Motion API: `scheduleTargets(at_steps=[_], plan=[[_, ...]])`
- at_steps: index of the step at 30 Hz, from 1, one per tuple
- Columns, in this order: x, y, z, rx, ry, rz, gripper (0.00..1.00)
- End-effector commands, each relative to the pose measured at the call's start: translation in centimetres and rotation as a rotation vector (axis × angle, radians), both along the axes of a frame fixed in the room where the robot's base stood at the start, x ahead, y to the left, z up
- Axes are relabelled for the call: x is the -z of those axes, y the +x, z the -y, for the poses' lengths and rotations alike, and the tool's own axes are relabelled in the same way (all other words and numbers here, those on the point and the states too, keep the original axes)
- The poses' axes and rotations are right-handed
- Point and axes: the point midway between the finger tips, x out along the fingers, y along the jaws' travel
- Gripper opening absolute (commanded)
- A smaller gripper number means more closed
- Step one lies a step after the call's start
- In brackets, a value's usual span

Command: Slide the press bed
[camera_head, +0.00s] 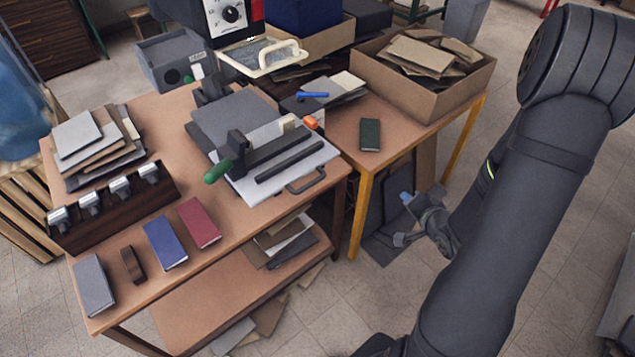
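A press with a dial (232,14) stands at the back. A flat plate with a cream handle (285,55) sits low at its front. On the wooden table, a light grey flat bed (318,158) has a dark pull handle (308,180) on its front right edge. Dark bars and a green-handled lever (218,171) lie over it. I cannot tell which of these plates is the press bed. My gripper (403,219) is right of the tables, over the floor, apart from both plates. Its fingers look spread, with nothing seen between them.
Books in blue (165,243), red (198,222) and grey (94,286) lie at the table's front. A dark rack with metal-headed tools (115,210) and stacked boards (88,140) are left. A cardboard box (440,95) and green book (370,134) occupy the side table.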

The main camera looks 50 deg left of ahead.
Motion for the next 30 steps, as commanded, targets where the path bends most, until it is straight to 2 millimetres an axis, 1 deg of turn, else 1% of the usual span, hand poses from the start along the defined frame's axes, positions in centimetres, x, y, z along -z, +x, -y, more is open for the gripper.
scheduleTargets(at_steps=[1, 2, 3, 6, 9, 10, 12, 14, 20, 26, 30], plan=[[-0.5, -2.9, -0.8, -0.04, 0.074, -0.055, 0.3], [-1.0, -4.6, -1.3, -0.063, 0.123, -0.092, 0.3], [-1.6, -6.7, -1.8, -0.091, 0.184, -0.144, 0.3], [-3.4, -11.4, -2.5, -0.153, 0.316, -0.272, 0.3], [-5.0, -14.6, -2.7, -0.197, 0.407, -0.376, 0.3], [-5.3, -15.3, -2.7, -0.205, 0.426, -0.402, 0.3], [-6.0, -16.4, -2.8, -0.221, 0.459, -0.442, 0.3], [-6.3, -16.9, -2.8, -0.229, 0.473, -0.46, 0.3], [-6.2, -17.1, -3.8, -0.232, 0.479, -0.468, 0.3], [-5.7, -17.1, -5.9, -0.235, 0.478, -0.465, 0.3], [-5.3, -17.1, -7.7, -0.234, 0.477, -0.466, 0.3]])
